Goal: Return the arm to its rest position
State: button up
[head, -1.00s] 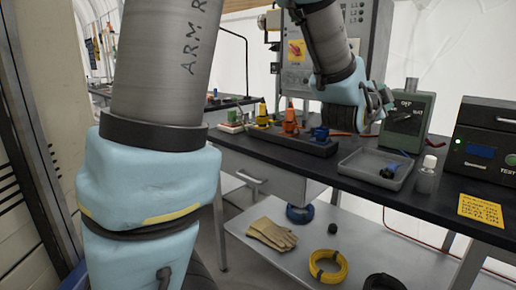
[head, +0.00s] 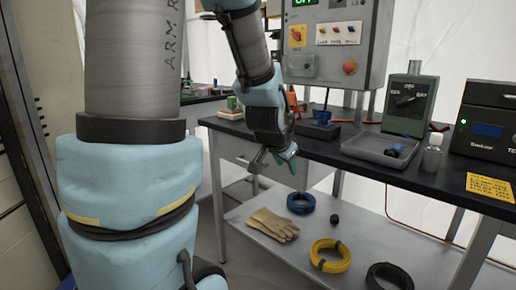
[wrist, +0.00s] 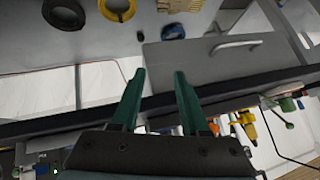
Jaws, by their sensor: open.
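My gripper (head: 272,160) hangs in front of the bench's front edge in the head view, pointing down and apart from the things on the bench. In the wrist view its two green fingers (wrist: 156,95) are spread with nothing between them. The bench's dark edge and grey drawer lie beyond the fingers there. My arm's large upper links fill the left of the head view and hide part of the room.
The black bench top (head: 345,150) holds a grey tray (head: 380,148), a green switch box (head: 409,105) and a black tester (head: 488,125). The lower shelf (head: 375,258) holds gloves (head: 272,224) and a yellow coil (head: 330,256). A control panel (head: 335,45) stands behind.

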jog(key=s+a+f+n+g+y+b, duration=0.35)
jog(key=s+a+f+n+g, duration=0.35)
jog(key=s+a+f, duration=0.6)
notch_tip(320, 180, up, 24)
jog(key=a+n+p, duration=0.1)
jog(key=p, duration=2.1)
jog(key=shift+w+t, duration=0.4)
jog(key=shift+w, duration=0.05)
jog(key=shift+h, duration=0.25)
